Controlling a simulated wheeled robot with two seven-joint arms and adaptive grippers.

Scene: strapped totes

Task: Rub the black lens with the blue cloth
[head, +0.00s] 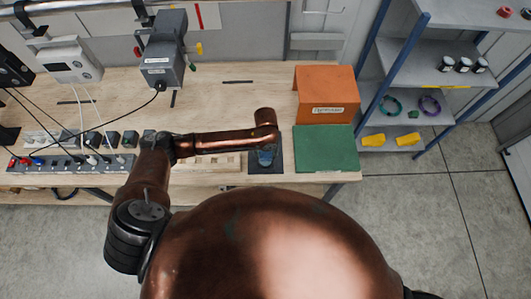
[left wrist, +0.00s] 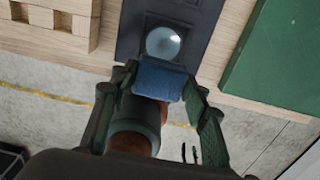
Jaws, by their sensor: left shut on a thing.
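The lens (left wrist: 163,43) shows in the left wrist view as a pale, glassy round disc on a dark mat (left wrist: 205,17). In the head view the dark mat (head: 278,168) lies near the table's front edge, and the lens cannot be made out. My left gripper (left wrist: 160,82) is shut on the blue cloth (left wrist: 160,80), a small folded pad between its fingertips. The cloth is right beside the lens in the left wrist view; whether they touch, I cannot tell. In the head view my left gripper (head: 265,157) hangs over the mat. My right gripper is not in view.
A green mat (head: 325,149) lies right of the dark mat, with an orange box (head: 326,93) behind it. A wooden block with slots (left wrist: 55,22) is on the other side. A power strip (head: 70,162) and devices stand at left. Shelves (head: 435,77) stand at right. The back middle is mostly clear.

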